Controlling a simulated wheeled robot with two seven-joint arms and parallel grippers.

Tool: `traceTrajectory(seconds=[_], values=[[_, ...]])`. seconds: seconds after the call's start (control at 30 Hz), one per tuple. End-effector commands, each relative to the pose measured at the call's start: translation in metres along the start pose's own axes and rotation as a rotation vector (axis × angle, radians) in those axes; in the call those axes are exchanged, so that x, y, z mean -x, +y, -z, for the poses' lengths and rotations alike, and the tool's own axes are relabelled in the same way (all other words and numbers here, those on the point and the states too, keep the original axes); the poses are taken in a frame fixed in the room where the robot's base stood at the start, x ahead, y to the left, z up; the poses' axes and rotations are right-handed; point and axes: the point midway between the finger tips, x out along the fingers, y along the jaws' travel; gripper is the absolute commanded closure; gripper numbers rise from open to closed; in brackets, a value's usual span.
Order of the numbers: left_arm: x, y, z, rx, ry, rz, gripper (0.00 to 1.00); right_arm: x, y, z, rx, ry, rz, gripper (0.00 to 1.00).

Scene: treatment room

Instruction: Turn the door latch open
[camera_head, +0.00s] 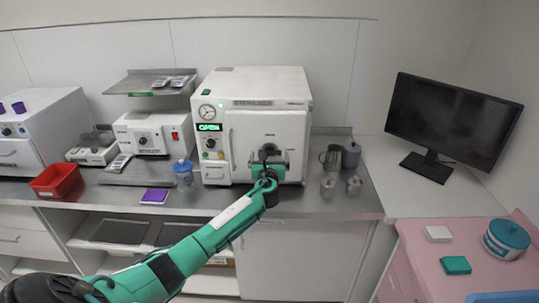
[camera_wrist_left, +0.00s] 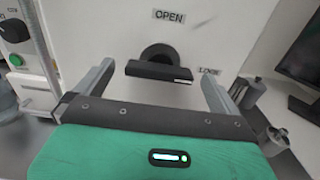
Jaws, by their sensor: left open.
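The white sterilizer (camera_head: 265,100) stands on the counter, its display lit green with "OPEN". Its black door latch (camera_wrist_left: 158,70) shows in the left wrist view as a bar lying nearly level on a round dark hub, below an "OPEN" label and left of a second label that seems to read "LOCK". In the head view the latch is mostly hidden by my left gripper (camera_head: 268,160), which is in front of the door. In the left wrist view my left gripper (camera_wrist_left: 157,85) is open, one finger on each side of the latch, apart from it. My right gripper is not in view.
Metal cups (camera_head: 331,157) stand right of the sterilizer, and a blue-capped bottle (camera_head: 184,176) stands to its left. A red bin (camera_head: 57,181) and purple box (camera_head: 155,196) are further left. A monitor (camera_head: 452,120) stands at right.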

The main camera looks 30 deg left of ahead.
Motion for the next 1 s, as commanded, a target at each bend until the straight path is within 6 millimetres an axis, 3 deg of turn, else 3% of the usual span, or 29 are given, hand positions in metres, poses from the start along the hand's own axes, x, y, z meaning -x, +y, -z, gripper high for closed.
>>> traceTrajectory(seconds=[0.2,0.5,0.73,1.0], values=[[-0.0121,-0.0004,0.0004,0.001,0.002,0.0,0.0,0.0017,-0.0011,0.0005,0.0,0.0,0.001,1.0],[-0.0134,-0.0003,0.0006,0.001,0.001,0.001,0.0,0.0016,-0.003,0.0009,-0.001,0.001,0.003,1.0],[-0.0133,-0.0002,0.0006,0.0,0.001,0.001,0.43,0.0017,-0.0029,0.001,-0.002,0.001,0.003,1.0],[-0.0133,-0.0001,0.0012,0.019,0.001,0.001,0.45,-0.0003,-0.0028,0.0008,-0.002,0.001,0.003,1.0]])
